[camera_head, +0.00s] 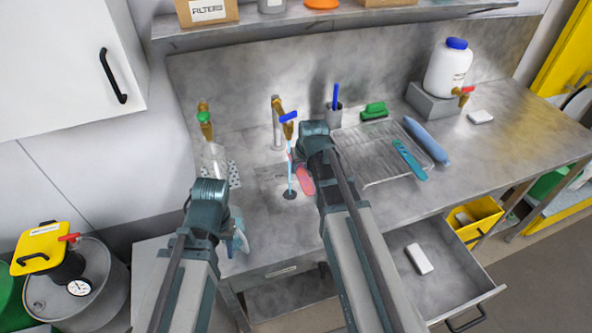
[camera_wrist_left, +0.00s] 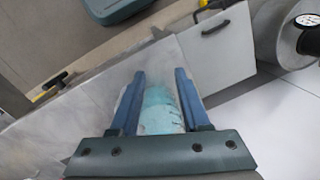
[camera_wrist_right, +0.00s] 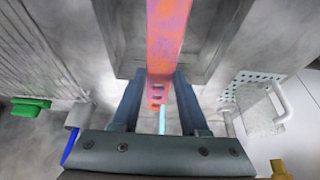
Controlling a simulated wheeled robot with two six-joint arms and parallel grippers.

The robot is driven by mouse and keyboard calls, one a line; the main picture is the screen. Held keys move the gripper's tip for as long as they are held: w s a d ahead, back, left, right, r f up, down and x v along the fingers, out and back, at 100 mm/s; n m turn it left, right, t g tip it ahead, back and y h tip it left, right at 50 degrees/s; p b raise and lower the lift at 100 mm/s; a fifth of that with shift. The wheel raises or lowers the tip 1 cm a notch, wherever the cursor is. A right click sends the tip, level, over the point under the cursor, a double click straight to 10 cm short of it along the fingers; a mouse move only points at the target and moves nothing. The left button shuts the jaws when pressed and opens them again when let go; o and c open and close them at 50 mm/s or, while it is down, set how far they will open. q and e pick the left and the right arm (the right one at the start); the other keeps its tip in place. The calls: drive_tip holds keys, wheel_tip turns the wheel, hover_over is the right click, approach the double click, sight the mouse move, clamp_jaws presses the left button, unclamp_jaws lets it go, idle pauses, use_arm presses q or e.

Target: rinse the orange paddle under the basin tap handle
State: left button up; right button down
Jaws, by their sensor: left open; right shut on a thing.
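My right gripper (camera_head: 302,158) is shut on the orange paddle (camera_head: 304,181) and holds it over the basin (camera_head: 270,182). In the right wrist view the paddle (camera_wrist_right: 168,30) is orange with purple patches and holes near the jaws. The basin tap handle (camera_head: 288,116) is blue, on a brass tap. A thin light-blue stream (camera_head: 290,170) runs down from the tap towards the drain, close beside the paddle; whether it touches is unclear. My left gripper (camera_head: 238,238) is open near the counter's front edge. A pale teal thing (camera_wrist_left: 160,108) shows between its fingers.
A wire rack (camera_head: 370,160) holding a teal paddle (camera_head: 409,160) is right of my right arm, with a blue object (camera_head: 427,140) beside it. A green-handled tap (camera_head: 204,117) and clear jug (camera_head: 215,158) are left. An open drawer (camera_head: 450,275) juts out front right.

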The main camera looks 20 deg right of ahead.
drive_tip(key=shift+a, duration=0.1)
drive_tip(key=shift+w+a, duration=0.2)
drive_tip(key=shift+a, duration=0.3)
drive_tip(key=shift+s+d, duration=0.1)
drive_tip(key=shift+d, duration=0.15)
idle(0.3)
drive_tip(key=shift+s+d, duration=0.1)
drive_tip(key=shift+d, duration=0.25)
drive_tip(key=shift+a, duration=0.2)
drive_tip(key=shift+w+a, duration=0.2)
drive_tip(key=shift+a, duration=0.2)
drive_tip(key=shift+s, duration=0.15)
idle(0.3)
drive_tip(key=s+a, duration=0.2)
drive_tip(key=s, duration=0.5)
drive_tip(key=shift+s, duration=0.2)
idle(0.4)
